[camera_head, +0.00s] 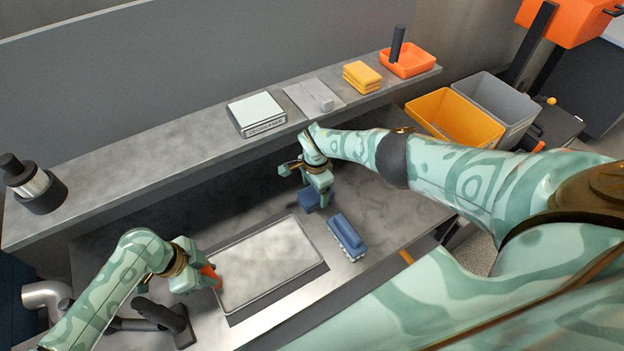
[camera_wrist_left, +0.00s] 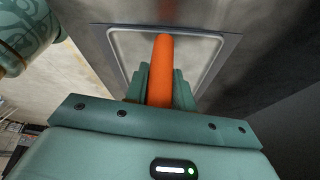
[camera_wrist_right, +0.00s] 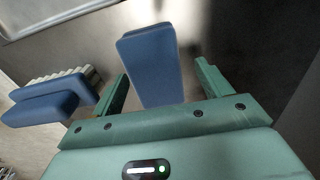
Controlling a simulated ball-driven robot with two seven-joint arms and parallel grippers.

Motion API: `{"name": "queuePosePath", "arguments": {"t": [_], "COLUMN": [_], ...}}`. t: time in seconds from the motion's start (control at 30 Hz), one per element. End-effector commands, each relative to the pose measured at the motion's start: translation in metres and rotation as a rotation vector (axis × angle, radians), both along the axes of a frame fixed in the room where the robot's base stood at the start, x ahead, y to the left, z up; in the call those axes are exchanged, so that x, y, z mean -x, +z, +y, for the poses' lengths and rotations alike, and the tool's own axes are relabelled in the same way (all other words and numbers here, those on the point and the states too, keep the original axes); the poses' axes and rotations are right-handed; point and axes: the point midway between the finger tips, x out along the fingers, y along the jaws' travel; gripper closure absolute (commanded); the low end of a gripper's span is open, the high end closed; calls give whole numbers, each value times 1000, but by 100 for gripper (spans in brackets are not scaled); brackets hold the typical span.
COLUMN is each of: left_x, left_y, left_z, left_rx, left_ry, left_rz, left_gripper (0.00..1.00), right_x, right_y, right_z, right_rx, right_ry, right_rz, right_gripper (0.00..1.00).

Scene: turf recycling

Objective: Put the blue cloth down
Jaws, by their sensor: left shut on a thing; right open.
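The blue cloth (camera_head: 308,201), a folded block, lies on the metal counter just below my right gripper (camera_head: 318,190). In the right wrist view the cloth (camera_wrist_right: 150,65) shows between the two spread fingers (camera_wrist_right: 163,76), with a gap on each side. That gripper is open; whether the cloth touches the counter all along its underside is hidden. My left gripper (camera_head: 208,276) is shut on an orange tool (camera_head: 211,276) beside the left edge of the sunken metal panel. The tool's orange length (camera_wrist_left: 162,72) points forward in the left wrist view.
A blue brush (camera_head: 346,238) with pale bristles lies right of the metal panel (camera_head: 265,262). Yellow (camera_head: 455,120) and grey (camera_head: 495,103) bins stand at right.

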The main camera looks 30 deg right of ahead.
Motion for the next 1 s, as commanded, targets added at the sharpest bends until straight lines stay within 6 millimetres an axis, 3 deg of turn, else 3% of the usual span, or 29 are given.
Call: {"name": "queuePosePath", "arguments": {"t": [0.5, 0.93, 1.0], "left_x": [0, 0, 0], "left_y": [0, 0, 0], "left_z": [0, 0, 0], "left_rx": [-1, -1, -1], "left_ry": [0, 0, 0], "left_rz": [1, 1, 1], "left_gripper": [100, 100, 100], "right_x": [4, 5, 4], "right_y": [58, 62, 64], "right_z": [0, 0, 2], "right_rx": [1, 1, 5], "right_ry": [1, -1, 1], "right_rz": [6, 7, 7], "right_gripper": [22, 22, 18]}}
